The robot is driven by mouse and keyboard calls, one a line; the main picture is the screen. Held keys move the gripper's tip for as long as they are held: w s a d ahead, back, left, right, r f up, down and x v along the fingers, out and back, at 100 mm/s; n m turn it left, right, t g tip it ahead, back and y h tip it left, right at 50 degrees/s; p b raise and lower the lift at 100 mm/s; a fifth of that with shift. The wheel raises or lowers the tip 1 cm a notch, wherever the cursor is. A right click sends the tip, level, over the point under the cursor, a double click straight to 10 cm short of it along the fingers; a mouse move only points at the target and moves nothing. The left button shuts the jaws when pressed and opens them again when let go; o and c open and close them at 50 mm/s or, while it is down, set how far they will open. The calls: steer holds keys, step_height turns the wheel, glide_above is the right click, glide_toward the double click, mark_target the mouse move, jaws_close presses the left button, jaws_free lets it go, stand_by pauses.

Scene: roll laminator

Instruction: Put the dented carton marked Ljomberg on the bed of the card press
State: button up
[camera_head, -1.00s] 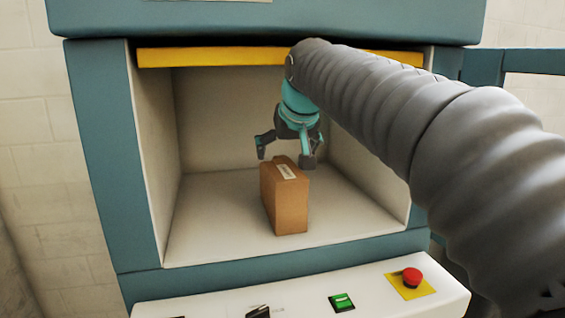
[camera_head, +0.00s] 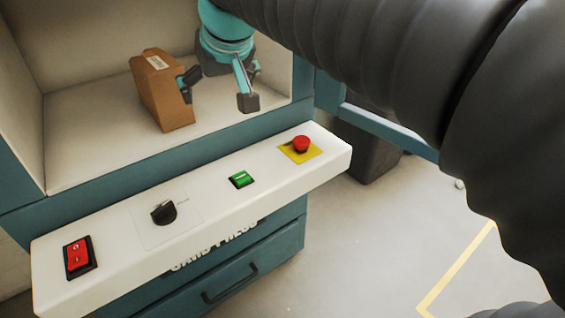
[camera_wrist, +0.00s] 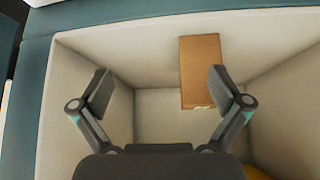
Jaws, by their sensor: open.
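The brown carton (camera_head: 162,92) stands upright on the pale bed (camera_head: 90,135) of the card press, with a white label on its top. Its name and any dent cannot be made out. In the wrist view the carton (camera_wrist: 200,70) shows beyond the right finger, which overlaps part of it. My gripper (camera_head: 217,88) is open and empty, to the right of the carton in the head view; one finger is close beside the carton's right side, and I cannot tell if it touches.
The press has pale side walls and a teal frame. Its front panel (camera_head: 195,205) carries a red switch (camera_head: 78,257), a black knob (camera_head: 164,212), a green button (camera_head: 241,180) and a red stop button (camera_head: 301,144). A drawer lies below. A dark bin (camera_head: 365,150) stands at right.

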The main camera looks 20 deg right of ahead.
steer(key=s+d+f+m, duration=0.1)
steer(key=s+d+f, duration=0.2)
steer(key=s+f, duration=0.5)
steer(key=s+d+f+m+g+h, duration=0.1)
steer(key=s+d+f, duration=0.3)
steer(key=s+f, duration=0.5)
steer(key=shift+d+f+g, duration=0.25)
steer(key=shift+f+g, duration=0.05)
steer(key=shift+f, duration=0.55)
